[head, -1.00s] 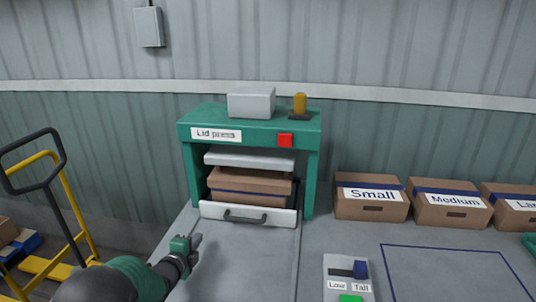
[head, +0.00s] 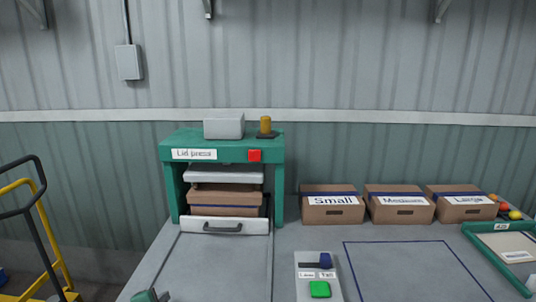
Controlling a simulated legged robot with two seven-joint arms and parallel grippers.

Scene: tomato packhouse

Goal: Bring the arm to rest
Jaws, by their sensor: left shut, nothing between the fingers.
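My left gripper (head: 150,296) shows only at the bottom edge of the head view, left of centre, over the near end of the bench (head: 222,264). It is shut and empty, and most of it is cut off by the frame. My right gripper is not in view. The green lid press (head: 222,143) stands at the back of the bench, with a cardboard box (head: 226,199) inside it under the pale press plate (head: 222,174). The white front drawer (head: 224,226) with a dark handle is in front of the box. My gripper is well apart from the press.
Boxes labelled Small (head: 332,215), Medium (head: 400,212) and Large (head: 461,211) stand right of the press. A control panel (head: 307,260) with a green button sits at the front. A green-framed tray (head: 480,242) is at right, a yellow trolley (head: 37,240) at left.

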